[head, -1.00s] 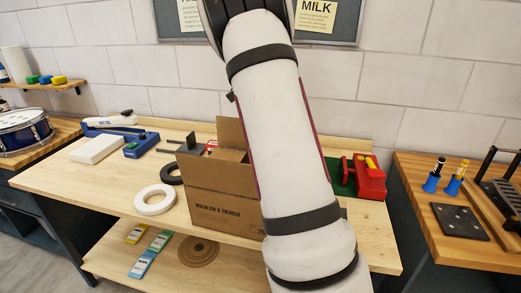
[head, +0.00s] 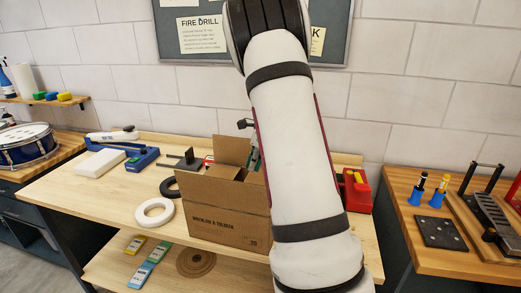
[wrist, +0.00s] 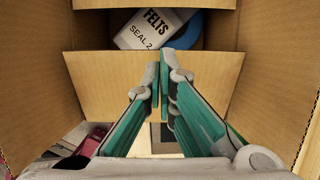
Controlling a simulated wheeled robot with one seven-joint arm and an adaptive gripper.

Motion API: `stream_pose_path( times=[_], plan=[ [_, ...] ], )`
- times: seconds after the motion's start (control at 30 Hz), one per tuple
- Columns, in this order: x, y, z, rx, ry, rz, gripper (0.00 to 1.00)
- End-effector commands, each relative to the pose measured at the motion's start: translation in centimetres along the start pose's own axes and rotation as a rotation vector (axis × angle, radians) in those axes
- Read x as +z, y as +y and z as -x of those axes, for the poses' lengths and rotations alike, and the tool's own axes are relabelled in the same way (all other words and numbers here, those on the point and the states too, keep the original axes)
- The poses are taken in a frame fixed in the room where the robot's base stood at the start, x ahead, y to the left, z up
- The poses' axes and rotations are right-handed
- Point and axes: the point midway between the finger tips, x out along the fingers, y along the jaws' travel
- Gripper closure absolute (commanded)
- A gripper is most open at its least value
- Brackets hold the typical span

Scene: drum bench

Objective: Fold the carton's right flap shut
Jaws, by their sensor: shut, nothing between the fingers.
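The brown carton (head: 228,212) stands on the wooden bench with its top open. One flap (head: 233,150) stands up at the back in the head view. The carton's right side is behind my arm, so the right flap cannot be made out there. My gripper (wrist: 162,88) has its teal fingers together and empty, over a cardboard panel (wrist: 208,80) in the wrist view. I cannot tell whether they touch it. Cardboard also rises at both sides of that view. A white pack marked FELTS (wrist: 150,28) and a blue item (wrist: 186,34) lie inside the carton.
A white ring (head: 154,212) and a black ring (head: 168,188) lie left of the carton. A red device (head: 357,192) stands to the right, partly behind my arm. A blue tool (head: 142,158) is farther left. The bench front at left is clear.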

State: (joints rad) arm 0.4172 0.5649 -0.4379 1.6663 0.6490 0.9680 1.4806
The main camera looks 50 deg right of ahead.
Motion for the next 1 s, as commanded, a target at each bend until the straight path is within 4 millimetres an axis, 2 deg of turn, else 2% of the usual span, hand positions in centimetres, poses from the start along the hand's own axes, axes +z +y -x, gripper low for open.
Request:
stream_pose_path(
  times=[0.23, 0.7, 1.0],
  plan=[
    [-0.1, 0.1, -2.6, 0.001, 0.002, 0.002, 1.00],
    [0.1, 0.0, -3.3, 0.000, 0.005, 0.003, 1.00],
    [0.6, -0.1, -5.6, 0.001, 0.136, 0.003, 1.00]
  ],
)
